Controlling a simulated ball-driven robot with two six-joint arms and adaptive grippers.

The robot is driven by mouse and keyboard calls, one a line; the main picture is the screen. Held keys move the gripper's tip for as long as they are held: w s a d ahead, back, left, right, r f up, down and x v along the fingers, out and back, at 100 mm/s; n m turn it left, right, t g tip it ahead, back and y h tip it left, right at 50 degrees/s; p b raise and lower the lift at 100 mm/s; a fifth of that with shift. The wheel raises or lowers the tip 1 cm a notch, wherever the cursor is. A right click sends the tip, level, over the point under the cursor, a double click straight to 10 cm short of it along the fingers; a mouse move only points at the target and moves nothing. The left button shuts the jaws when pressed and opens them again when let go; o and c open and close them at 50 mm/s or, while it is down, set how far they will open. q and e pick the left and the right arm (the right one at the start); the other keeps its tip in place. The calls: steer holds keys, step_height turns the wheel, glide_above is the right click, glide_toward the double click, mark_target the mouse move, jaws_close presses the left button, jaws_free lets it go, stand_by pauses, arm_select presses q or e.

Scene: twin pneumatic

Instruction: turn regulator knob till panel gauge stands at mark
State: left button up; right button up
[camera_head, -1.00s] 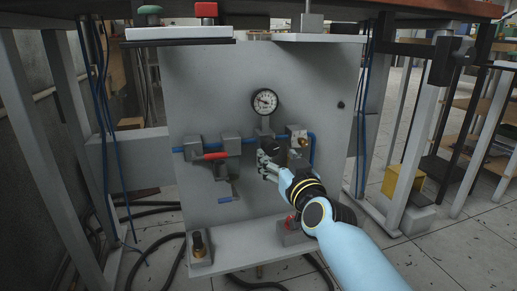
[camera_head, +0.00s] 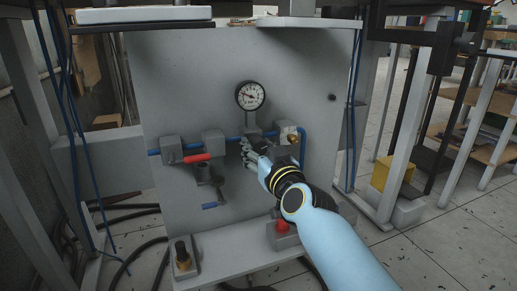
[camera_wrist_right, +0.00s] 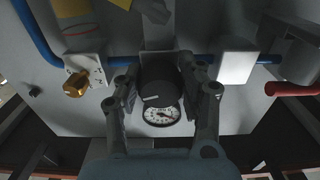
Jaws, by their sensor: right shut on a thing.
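The panel gauge (camera_head: 250,96) is a round white dial with a black rim, high on the grey panel (camera_head: 190,85). Its needle is thin and slants across the dial; the exact reading and the mark are too small to tell. It also shows upside down in the wrist view (camera_wrist_right: 162,114). The regulator knob (camera_wrist_right: 157,88) is dark and round with a pale line on it, just below the gauge on the panel. My right gripper (camera_head: 256,148) is shut on the knob, one finger on each side in the wrist view. My left gripper is not in view.
Blue tube runs along the fittings. A red button box (camera_head: 283,232) stands on the lower shelf beneath my right arm.

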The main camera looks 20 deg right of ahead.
steer(key=c, duration=0.3)
steer(key=shift+m, duration=0.3)
steer(key=m, duration=0.4)
steer(key=shift+a, duration=0.1)
steer(key=shift+m+p, duration=0.3)
steer(key=shift+m, duration=1.4)
steer(key=o, duration=1.2)
steer(key=shift+c, duration=0.2)
steer(key=s, duration=0.7)
steer(key=shift+s, duration=0.3)
